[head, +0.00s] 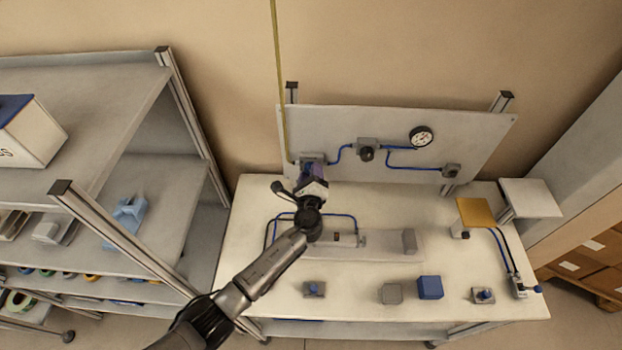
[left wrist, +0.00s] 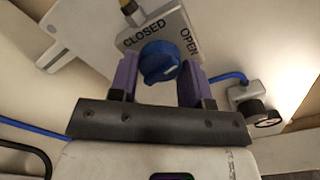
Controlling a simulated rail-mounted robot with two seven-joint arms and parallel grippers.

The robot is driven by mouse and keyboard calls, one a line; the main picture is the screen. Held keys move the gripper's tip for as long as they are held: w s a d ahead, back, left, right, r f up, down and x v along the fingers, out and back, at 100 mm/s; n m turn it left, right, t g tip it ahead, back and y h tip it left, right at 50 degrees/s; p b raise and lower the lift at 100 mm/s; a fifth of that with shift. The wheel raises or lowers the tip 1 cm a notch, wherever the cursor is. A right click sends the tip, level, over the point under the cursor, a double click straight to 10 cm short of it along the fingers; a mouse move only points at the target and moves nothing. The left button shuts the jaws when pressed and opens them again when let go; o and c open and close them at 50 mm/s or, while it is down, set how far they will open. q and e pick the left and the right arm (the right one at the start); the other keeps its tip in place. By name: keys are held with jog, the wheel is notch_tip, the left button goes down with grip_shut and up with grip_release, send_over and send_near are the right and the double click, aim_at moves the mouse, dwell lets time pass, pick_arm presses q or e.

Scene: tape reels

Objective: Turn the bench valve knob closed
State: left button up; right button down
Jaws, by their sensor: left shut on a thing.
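The valve knob (left wrist: 158,62) is round and blue in the left wrist view. It sits on a grey valve plate (left wrist: 182,22) marked CLOSED at the upper left and OPEN at the right. The purple fingers of my left gripper (left wrist: 158,74) are on either side of the knob and shut on it. Which label the knob points to is hard to tell. In the head view, my left gripper (head: 311,176) reaches to the valve at the left end of the upright panel (head: 480,130) and mostly hides the knob.
The panel carries a pressure gauge (head: 421,136), a regulator (head: 367,151) and blue tubes. The white bench (head: 340,304) holds a grey block (head: 391,293), a blue block (head: 430,287) and small fittings. A shelf rack (head: 185,125) stands close at the left.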

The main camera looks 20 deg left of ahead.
pick_arm(q)
jog(key=shift+n+b, duration=6)
jog(key=shift+n, duration=1.4)
jog(key=o, duration=0.9)
